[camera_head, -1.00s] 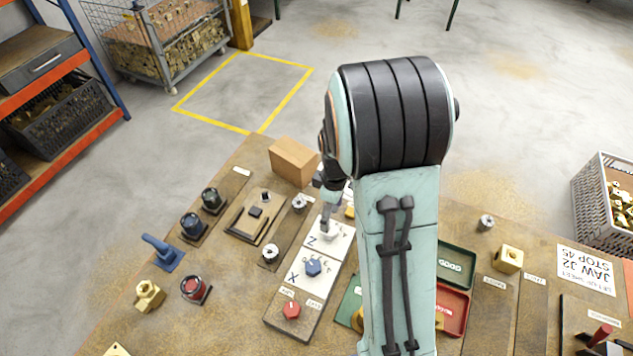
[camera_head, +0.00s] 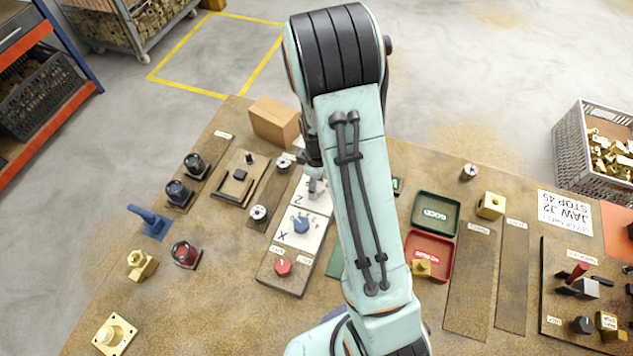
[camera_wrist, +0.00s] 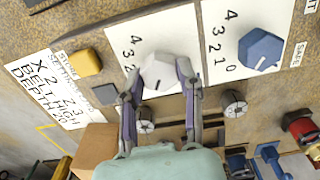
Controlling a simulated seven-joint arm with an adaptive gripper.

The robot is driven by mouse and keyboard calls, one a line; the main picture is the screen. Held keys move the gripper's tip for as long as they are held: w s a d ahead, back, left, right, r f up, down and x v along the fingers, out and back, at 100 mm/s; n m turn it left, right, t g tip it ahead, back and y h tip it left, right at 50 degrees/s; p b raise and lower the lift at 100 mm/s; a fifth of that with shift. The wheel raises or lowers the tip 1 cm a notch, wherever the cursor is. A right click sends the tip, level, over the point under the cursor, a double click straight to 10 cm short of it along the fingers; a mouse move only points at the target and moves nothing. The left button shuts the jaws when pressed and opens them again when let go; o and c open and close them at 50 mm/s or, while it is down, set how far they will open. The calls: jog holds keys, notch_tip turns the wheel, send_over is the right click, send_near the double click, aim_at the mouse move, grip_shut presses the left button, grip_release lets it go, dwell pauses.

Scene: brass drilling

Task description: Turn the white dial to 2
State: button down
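The white dial (camera_wrist: 158,71) sits on a white plate with printed numbers; 4, 3 and 2 show to its left in the wrist view, and the lower numbers are hidden by a finger. I cannot make out its pointer. My gripper (camera_wrist: 158,78) has one finger on each side of the dial, close against its edges, and looks shut on it. In the head view my gripper (camera_head: 314,184) is down at the plate marked Z, and the dial is mostly hidden by my arm.
A blue dial (camera_wrist: 261,49) is on the neighbouring plate marked X; it also shows in the head view (camera_head: 301,225). A red knob (camera_head: 283,266) is in front of it. Round metal knobs (camera_wrist: 234,103) stand beside the plates. A cardboard box (camera_head: 273,122) stands behind.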

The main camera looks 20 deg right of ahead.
jog(key=shift+m, duration=0.3)
jog(key=m, duration=1.1)
dwell(0.6)
jog(key=c, duration=0.7)
grip_release()
notch_tip(320, 180, up, 12)
